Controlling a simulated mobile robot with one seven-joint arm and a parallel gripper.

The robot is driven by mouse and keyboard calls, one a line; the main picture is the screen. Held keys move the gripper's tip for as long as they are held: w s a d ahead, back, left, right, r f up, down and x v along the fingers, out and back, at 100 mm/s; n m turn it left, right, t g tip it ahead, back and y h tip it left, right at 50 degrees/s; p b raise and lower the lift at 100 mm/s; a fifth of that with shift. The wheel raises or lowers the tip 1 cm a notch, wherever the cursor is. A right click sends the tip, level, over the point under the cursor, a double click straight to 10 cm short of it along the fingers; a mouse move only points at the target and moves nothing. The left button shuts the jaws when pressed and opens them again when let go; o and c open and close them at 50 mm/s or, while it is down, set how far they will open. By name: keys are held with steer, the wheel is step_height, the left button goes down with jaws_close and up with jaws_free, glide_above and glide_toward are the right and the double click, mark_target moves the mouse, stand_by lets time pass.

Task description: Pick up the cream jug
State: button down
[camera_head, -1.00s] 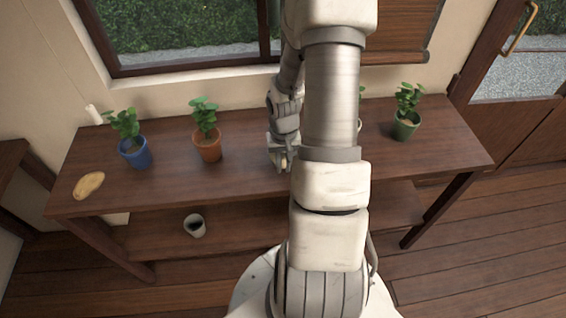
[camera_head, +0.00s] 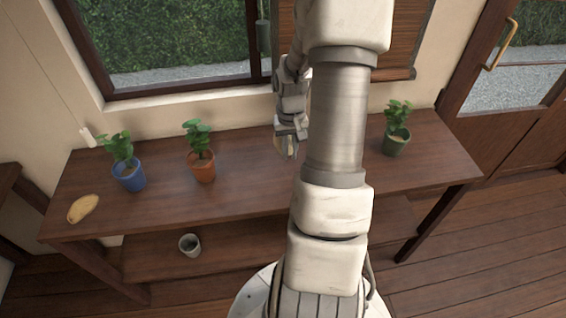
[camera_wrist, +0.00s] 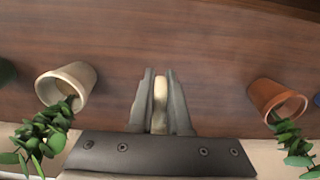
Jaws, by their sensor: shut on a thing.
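My gripper (camera_wrist: 160,100) is shut on a narrow pale cream thing (camera_wrist: 160,105), which shows between the two grey fingers in the wrist view. Only a slim part of it is visible, and I cannot make out a jug's shape. In the head view my gripper (camera_head: 287,140) is over the back middle of the wooden table, and the held thing (camera_head: 288,148) shows as a small pale patch at the fingers. It appears to be above the tabletop. No other cream jug is visible; my arm covers part of the table.
The table (camera_head: 240,190) holds potted plants: a blue pot (camera_head: 130,179), an orange pot (camera_head: 202,169), a green pot (camera_head: 395,145), and a cream pot (camera_wrist: 66,88). A tan oval thing (camera_head: 83,208) lies at the left end. A small cup (camera_head: 190,245) stands on the lower shelf.

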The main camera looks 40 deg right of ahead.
steer(key=w+d+r, duration=0.1)
steer(key=d+r, duration=0.2)
steer(key=d, duration=0.2)
steer(key=shift+w, duration=0.2)
steer(key=shift+r, duration=0.1)
stand_by(0.4)
stand_by(0.7)
